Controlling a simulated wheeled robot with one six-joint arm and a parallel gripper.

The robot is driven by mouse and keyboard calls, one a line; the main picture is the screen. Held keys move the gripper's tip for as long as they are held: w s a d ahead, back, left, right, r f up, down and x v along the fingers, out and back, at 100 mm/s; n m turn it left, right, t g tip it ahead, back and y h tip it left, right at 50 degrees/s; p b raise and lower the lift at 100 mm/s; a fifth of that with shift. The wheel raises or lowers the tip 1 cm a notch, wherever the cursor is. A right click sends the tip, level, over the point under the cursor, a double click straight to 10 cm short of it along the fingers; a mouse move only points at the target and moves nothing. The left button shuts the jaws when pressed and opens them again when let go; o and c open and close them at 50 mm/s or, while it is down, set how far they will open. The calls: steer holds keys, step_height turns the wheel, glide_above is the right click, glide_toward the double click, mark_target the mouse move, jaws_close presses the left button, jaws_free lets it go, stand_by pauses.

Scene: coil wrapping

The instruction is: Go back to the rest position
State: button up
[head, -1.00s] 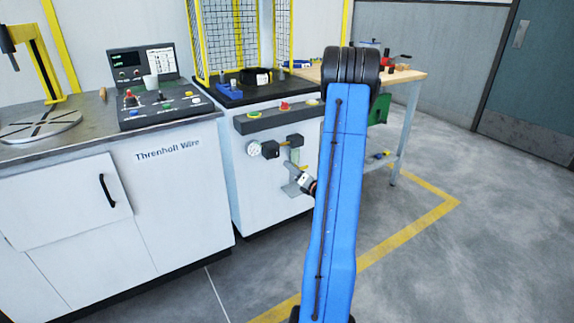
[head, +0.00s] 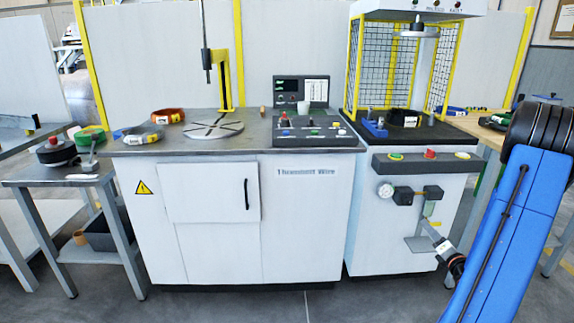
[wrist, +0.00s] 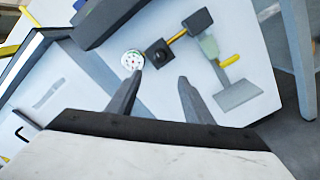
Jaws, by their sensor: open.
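My gripper (wrist: 160,77) shows in the wrist view as two dark fingers standing apart with nothing between them. Beyond the fingers is the white front of the press cabinet, with a round gauge (wrist: 132,61) by the left fingertip and a grey plate (wrist: 237,95) to the right. In the head view my blue arm comes in from the right edge, and my gripper end (head: 432,233) is small in front of the press cabinet (head: 365,240). The fingers are too small there to make out clearly. I cannot tell the exact gap to the cabinet.
A workbench (head: 130,150) carries a round turntable (head: 213,130), a control console (head: 310,128), an orange coil (head: 168,116) and a tall yellow post. A small side table (head: 40,178) stands at the left. A caged press stands at the right. The floor in front is clear.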

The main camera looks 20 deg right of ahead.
steer(key=w+a+r+m+g, duration=0.4)
steer(key=w+a+r+m, duration=0.15)
steer(key=a, duration=0.25)
steer(key=s+a+r+m+g, duration=0.25)
steer(key=a+r+m, duration=0.4)
steer(key=a, duration=0.45)
steer(key=s+a+r+m+g+y, duration=0.2)
steer(key=s+a+m, duration=0.4)
steer(key=s+a, duration=0.6)
steer(key=s+a+r+m+g+y, duration=0.1)
steer(key=s+a+m+g, duration=0.3)
steer(key=s+a, duration=0.9)
steer(key=shift+s+a+r+m+y, duration=0.15)
steer(key=shift+s+r+m+y, duration=0.3)
steer(key=shift+s+m, duration=0.65)
